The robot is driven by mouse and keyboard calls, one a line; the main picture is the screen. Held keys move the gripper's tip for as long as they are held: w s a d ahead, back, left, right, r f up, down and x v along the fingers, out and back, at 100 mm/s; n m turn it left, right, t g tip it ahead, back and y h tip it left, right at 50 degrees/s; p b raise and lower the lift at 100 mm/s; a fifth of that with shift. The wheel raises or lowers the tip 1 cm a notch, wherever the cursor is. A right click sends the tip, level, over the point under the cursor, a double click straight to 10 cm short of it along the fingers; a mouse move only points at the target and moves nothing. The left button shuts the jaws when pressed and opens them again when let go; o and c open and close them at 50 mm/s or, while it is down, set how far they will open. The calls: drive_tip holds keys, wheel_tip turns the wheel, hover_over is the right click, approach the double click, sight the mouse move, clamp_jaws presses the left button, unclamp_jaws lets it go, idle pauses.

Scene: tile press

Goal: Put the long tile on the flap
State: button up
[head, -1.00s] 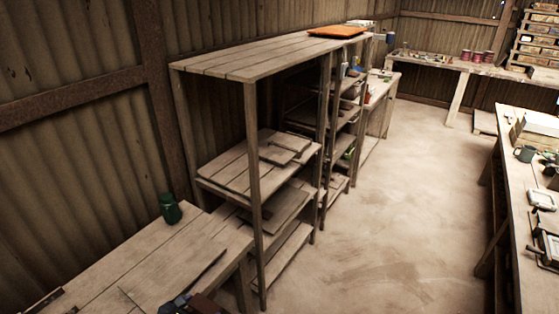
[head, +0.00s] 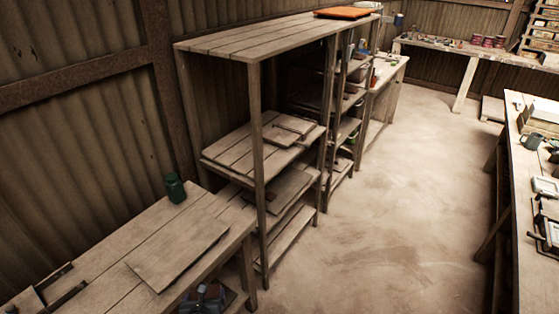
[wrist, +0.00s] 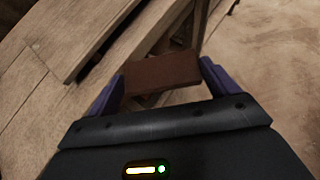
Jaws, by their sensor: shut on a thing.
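My gripper (wrist: 162,82) is shut on a reddish-brown tile (wrist: 162,70), which spans between its two blue fingers in the wrist view. In the head view my gripper (head: 205,298) is at the bottom edge, in front of the wooden bench and partly cut off. The tile is held clear of the bench, off its front edge. A thin flat board (head: 178,248) lies on the bench (head: 110,250); its edge also shows at the upper left of the wrist view (wrist: 88,38). I cannot tell which part is the flap.
Dark metal bars (head: 55,285) lie at the bench's left end. A green jar (head: 175,187) stands at its back. A wooden shelf unit (head: 262,140) with boards stands beyond the bench. The floor (head: 380,220) to the right is clear, up to another workbench (head: 530,230).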

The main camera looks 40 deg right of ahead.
drive_tip(key=w+d+r+n+t+y, duration=0.1)
drive_tip(key=w+d+r+n+y, duration=0.2)
drive_tip(key=r+n+y, duration=0.2)
wheel_tip(320, 180, up, 2)
drive_tip(key=shift+w+r+n, duration=0.25)
drive_tip(key=shift+w+n, duration=0.05)
drive_tip(key=shift+w, duration=0.05)
drive_tip(key=shift+d, duration=0.15)
